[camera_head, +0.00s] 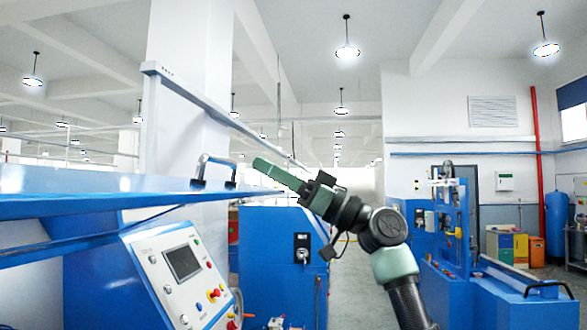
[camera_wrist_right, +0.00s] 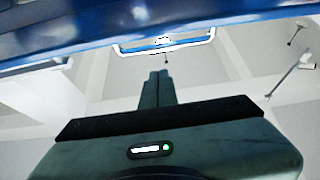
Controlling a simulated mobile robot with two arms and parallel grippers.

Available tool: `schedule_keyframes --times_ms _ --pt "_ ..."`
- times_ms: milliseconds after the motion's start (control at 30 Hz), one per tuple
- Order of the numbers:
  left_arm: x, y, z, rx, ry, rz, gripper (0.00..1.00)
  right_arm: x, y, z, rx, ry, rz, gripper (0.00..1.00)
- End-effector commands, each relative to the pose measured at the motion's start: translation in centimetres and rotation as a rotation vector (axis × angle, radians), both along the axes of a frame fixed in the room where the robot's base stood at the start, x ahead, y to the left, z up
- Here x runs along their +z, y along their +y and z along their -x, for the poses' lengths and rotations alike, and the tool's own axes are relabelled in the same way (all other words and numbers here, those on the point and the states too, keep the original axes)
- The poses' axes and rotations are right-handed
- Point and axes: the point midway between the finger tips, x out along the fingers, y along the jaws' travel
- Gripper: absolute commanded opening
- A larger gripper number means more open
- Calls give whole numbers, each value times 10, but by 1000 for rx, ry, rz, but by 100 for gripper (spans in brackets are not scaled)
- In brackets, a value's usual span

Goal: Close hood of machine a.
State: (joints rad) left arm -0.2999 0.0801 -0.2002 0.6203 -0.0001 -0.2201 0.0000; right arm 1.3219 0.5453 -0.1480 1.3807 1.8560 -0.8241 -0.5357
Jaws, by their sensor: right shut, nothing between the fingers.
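The hood (camera_head: 90,196) of the blue machine at the left is raised, seen nearly edge-on in the head view. Its handle (camera_head: 213,160) stands at the hood's right end. My right gripper (camera_head: 257,163) points left, with its fingers together and empty, close to the right of the handle. In the right wrist view, the shut fingers (camera_wrist_right: 158,74) point at the pale handle (camera_wrist_right: 165,48) under the blue hood (camera_wrist_right: 100,25). A gap shows between fingertips and handle there. My left gripper is not in view.
The machine's control panel (camera_head: 183,264) with screen and buttons is below the hood. A blue cabinet (camera_head: 275,270) stands behind my right arm. Another blue machine (camera_head: 505,295) is at the right. Grey floor is open between them.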

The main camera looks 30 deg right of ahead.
Motion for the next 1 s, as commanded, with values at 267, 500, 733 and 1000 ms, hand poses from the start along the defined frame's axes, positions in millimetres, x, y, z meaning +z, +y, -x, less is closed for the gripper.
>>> schedule_keyframes --times_ms 267,500,733,1000 --pt "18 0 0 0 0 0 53 -27 10 -8 -1 3 0 0" --pt "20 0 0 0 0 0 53 -36 11 -8 -1 0 0 0" --pt "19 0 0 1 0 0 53 -36 11 -8 -1 0 0 0" --pt "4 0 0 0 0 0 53 -50 11 -7 0 -8 -12 0"
